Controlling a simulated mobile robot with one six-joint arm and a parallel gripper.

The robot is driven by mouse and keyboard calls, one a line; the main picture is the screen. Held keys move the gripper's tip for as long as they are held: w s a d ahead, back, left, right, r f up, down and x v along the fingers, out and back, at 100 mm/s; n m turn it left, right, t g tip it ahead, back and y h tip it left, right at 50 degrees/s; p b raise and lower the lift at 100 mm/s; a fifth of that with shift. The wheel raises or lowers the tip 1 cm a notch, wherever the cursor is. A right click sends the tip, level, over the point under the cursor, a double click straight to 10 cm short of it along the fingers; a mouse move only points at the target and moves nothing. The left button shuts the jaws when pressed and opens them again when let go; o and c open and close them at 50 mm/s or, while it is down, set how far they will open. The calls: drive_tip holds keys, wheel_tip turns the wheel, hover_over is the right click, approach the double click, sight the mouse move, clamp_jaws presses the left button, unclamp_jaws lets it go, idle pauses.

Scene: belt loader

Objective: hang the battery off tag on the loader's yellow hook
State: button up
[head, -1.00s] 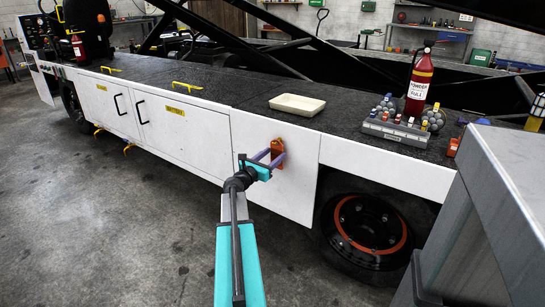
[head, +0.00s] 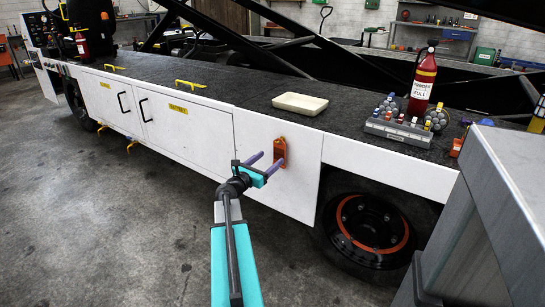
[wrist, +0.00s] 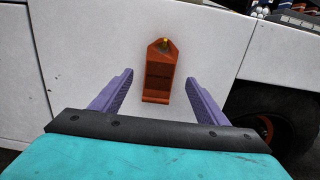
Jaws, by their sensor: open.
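The battery off tag is an orange-red plate (wrist: 158,75) with a pointed top and a lip at its bottom. It hangs upright against the loader's white side panel. The small yellow hook (wrist: 164,43) shows at the tag's top, where it appears to pass through the tag; the rest of it is hidden. The tag also shows in the head view (head: 279,153). My gripper (head: 267,162) is open and empty, just in front of the panel. In the wrist view its purple fingers stand apart on either side of the tag, with clear gaps and no contact.
A cream tray (head: 300,104), a grey rack of batteries (head: 398,131) and a red extinguisher (head: 422,83) stand on the black deck above. A wheel (head: 372,226) sits right of the panel. A grey cabinet (head: 510,200) is at the right. The floor at left is clear.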

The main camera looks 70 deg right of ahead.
drive_tip(key=v, duration=0.8)
drive_tip(key=shift+a+p, duration=0.35)
drive_tip(key=shift+p, duration=0.1)
